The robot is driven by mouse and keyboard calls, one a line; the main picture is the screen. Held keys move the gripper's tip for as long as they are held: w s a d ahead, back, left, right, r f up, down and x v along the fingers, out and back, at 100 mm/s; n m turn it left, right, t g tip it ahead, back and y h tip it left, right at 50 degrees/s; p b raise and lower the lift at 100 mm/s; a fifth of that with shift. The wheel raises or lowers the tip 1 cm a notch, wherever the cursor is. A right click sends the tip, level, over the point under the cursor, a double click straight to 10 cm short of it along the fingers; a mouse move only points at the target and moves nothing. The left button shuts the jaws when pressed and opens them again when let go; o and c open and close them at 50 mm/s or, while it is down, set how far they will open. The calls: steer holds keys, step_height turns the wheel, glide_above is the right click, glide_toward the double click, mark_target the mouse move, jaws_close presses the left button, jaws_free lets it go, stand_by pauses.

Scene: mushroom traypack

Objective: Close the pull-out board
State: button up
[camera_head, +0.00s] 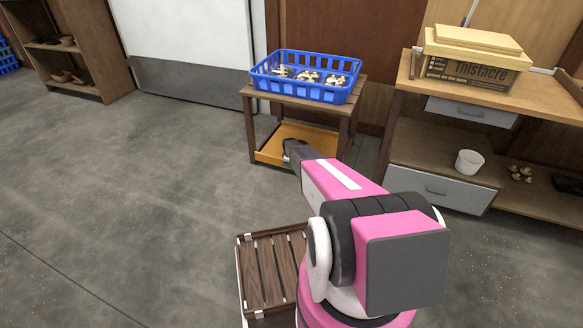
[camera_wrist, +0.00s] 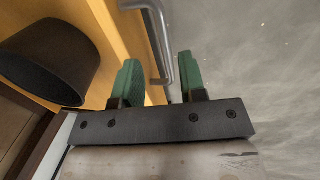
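The pull-out board (camera_head: 318,136) is a flat yellow-orange board low in the small wooden side table, under the blue basket. In the wrist view the yellow board (camera_wrist: 108,14) fills the upper left, with a grey metal bar handle (camera_wrist: 160,38) along its edge. My gripper (camera_wrist: 160,78) is open, with its two green fingers apart. The handle's bent part shows between the fingers, closer to the right one; I cannot tell whether they touch. In the head view my pink arm reaches to the table and hides part of the board and the handle.
A dark pot (camera_wrist: 45,62) is beside the left finger. The blue basket (camera_head: 300,92) of mushrooms stands on the side table (camera_head: 357,92). A workbench (camera_head: 410,82) with drawers, a box (camera_head: 475,68) and a white cup (camera_head: 468,162) is right. A slatted crate (camera_head: 266,272) is near my base. Floor at left is clear.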

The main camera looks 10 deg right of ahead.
step_height(320, 180, up, 7)
steer(key=s, duration=0.1)
steer(key=shift+a, duration=0.35)
steer(key=s+a+r+m, duration=0.3)
steer(key=s+r, duration=0.8)
steer(key=s, duration=0.6)
steer(key=s+a+r+m+g, duration=0.1)
steer(key=s+a+r+m, duration=0.3)
steer(key=s+r, duration=0.8)
steer(key=s+a+r+m+y, duration=0.1)
steer(key=s+a+r+m, duration=0.2)
steer(key=s+r, duration=0.9)
steer(key=s+a, duration=0.1)
steer(key=s, duration=0.8)
steer(key=shift+s+m+g, duration=0.35)
steer(key=shift+m+g, duration=0.05)
